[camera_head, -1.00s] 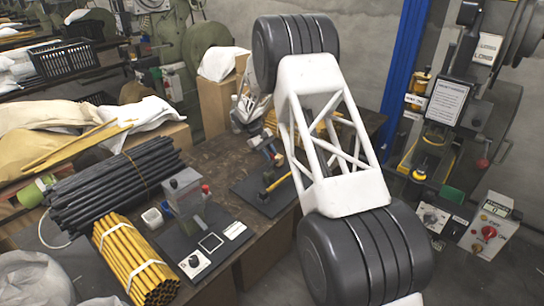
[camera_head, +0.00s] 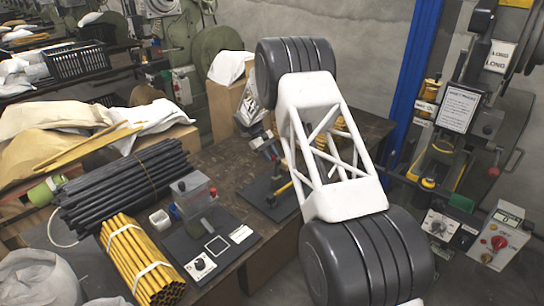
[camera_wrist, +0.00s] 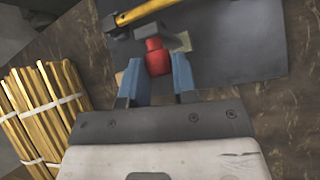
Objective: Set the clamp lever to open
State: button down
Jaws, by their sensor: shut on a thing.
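The clamp stands on a dark base plate (camera_head: 258,193) on the brown workbench; in the head view its yellow bar (camera_head: 283,189) shows beside my arm. In the wrist view the yellow bar (camera_wrist: 143,11) with dark fittings crosses the top over the grey plate (camera_wrist: 235,40). A red knob or grip (camera_wrist: 157,58), apparently the clamp lever's end, lies between the blue fingers of my gripper (camera_wrist: 157,70). My gripper is shut on it. The rest of the lever is mostly hidden, and its exact angle cannot be told.
Left of the clamp stands a small press (camera_head: 196,200) on a dark plate. Black rods (camera_head: 125,190) and a yellow rod bundle (camera_head: 138,262) lie farther left. A larger press (camera_head: 445,140) and control boxes (camera_head: 497,240) stand right of my arm.

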jog(key=shift+s+a+f, duration=0.15)
jog(key=shift+f, duration=0.2)
jog(key=c, duration=0.9)
grip_release()
jog(key=shift+c, duration=0.2)
jog(key=shift+r, duration=0.15)
jog(key=v, duration=0.7)
jog(key=shift+w+a+r, duration=0.15)
jog(key=shift+w+r, duration=0.1)
